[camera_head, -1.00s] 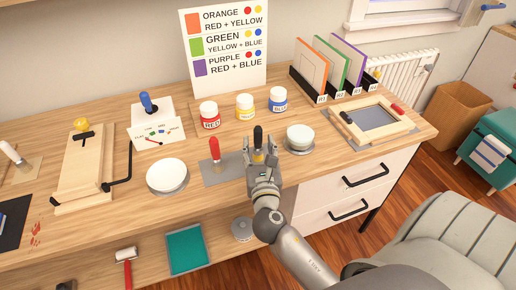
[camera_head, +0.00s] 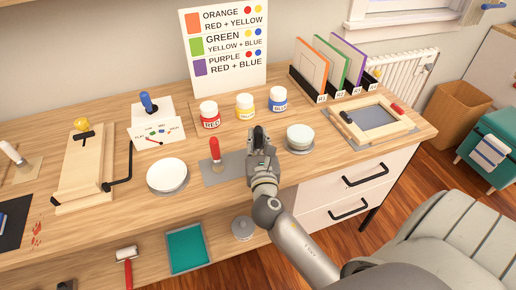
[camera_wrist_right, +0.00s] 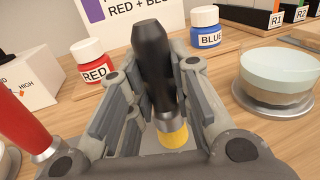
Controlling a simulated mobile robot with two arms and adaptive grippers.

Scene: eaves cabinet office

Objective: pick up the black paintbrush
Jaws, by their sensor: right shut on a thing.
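The black paintbrush (camera_wrist_right: 155,68) stands upright between the fingers of my right gripper (camera_wrist_right: 157,95) in the right wrist view. Its black handle points up, with a metal collar and yellow bristles (camera_wrist_right: 173,135) at the bottom. In the head view my right gripper (camera_head: 260,142) is shut on the brush, and only a little of the black handle shows. I cannot tell whether the bristles touch the surface beneath. My left gripper is not in view.
A red-handled tool (camera_head: 215,150) stands on the grey mat (camera_head: 210,175) just left of my gripper. A glass bowl (camera_head: 300,134) is close on the right. Red (camera_head: 209,115), yellow (camera_head: 245,106) and blue (camera_head: 280,99) jars stand behind. A white bowl (camera_head: 167,174) is further left.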

